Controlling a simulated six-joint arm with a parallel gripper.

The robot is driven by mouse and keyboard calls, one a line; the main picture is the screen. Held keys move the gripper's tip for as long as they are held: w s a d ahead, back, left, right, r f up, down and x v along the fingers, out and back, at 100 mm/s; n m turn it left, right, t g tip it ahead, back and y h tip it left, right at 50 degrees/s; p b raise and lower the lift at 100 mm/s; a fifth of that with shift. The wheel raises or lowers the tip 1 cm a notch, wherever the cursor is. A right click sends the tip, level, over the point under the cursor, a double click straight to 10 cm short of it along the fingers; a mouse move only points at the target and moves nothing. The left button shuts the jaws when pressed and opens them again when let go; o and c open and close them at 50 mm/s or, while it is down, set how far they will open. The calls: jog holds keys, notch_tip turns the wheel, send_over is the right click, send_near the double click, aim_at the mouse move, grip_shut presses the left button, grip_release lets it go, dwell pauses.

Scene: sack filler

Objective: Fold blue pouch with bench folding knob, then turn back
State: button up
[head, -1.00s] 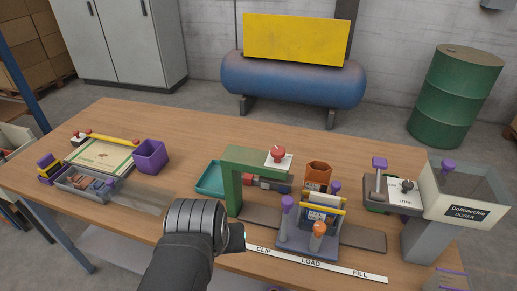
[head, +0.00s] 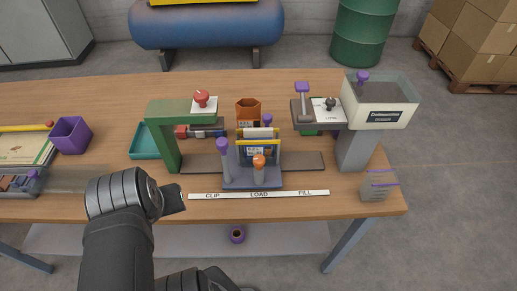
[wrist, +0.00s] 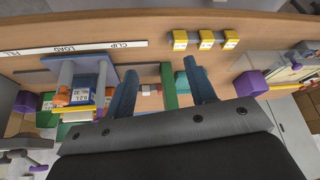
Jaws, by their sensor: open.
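The blue pouch (head: 270,157), with a pale printed label, stands in the grey-blue carriage (head: 240,184) at LOAD, under a yellow bar (head: 257,142). An orange-topped knob (head: 259,162) stands in front of it and partly hides it. A purple-topped post (head: 223,146) stands at its left. I cannot tell which is the folding knob. In the wrist view the pouch (wrist: 83,88) and orange knob (wrist: 62,98) are left of my fingers. In the head view, my arm's end is left of the carriage, near CLIP.
A green press frame (head: 163,145) with a red knob (head: 202,98) stands behind left. Yellow blocks (wrist: 205,40) show in the wrist view. A teal tray (head: 144,142) and purple cup (head: 70,135) sit left.

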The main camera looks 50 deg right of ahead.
jog(key=w+d+r+m+g, duration=0.1)
jog(key=d+r+m+g, duration=0.15)
jog(key=d+r, duration=0.45)
jog(key=m+g+y, duration=0.2)
jog(key=m, duration=0.5)
send_near(259, 158)
notch_tip(259, 158, down, 9)
jog(key=shift+s+d+r, duration=0.1)
jog(key=shift+r, duration=0.05)
jog(key=c, duration=1)
